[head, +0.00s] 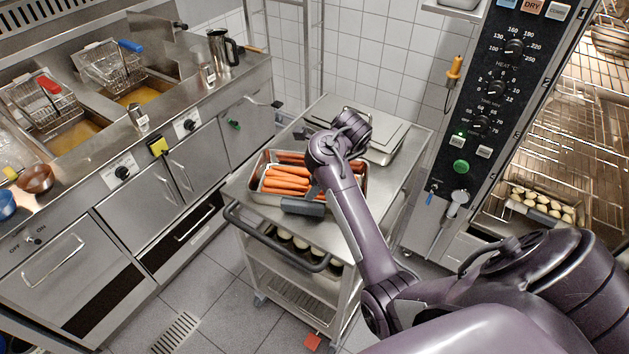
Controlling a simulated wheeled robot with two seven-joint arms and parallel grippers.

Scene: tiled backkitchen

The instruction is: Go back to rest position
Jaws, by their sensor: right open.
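My right arm comes in from the lower right and reaches up over the steel trolley (230,187). My right gripper (306,172) is at the end of this arm, over the right part of a metal tray (257,190) of carrots (285,181). It is open, and I see nothing held in it. The wrist and forearm partly hide the gripper and the tray's right side, so I cannot tell whether it touches the tray. My left gripper is not in view.
An open oven (560,150) with wire racks stands at the right, close to my arm. Fryers (75,132) and a counter (165,120) line the left. Tiled floor (215,300) is clear left of the trolley.

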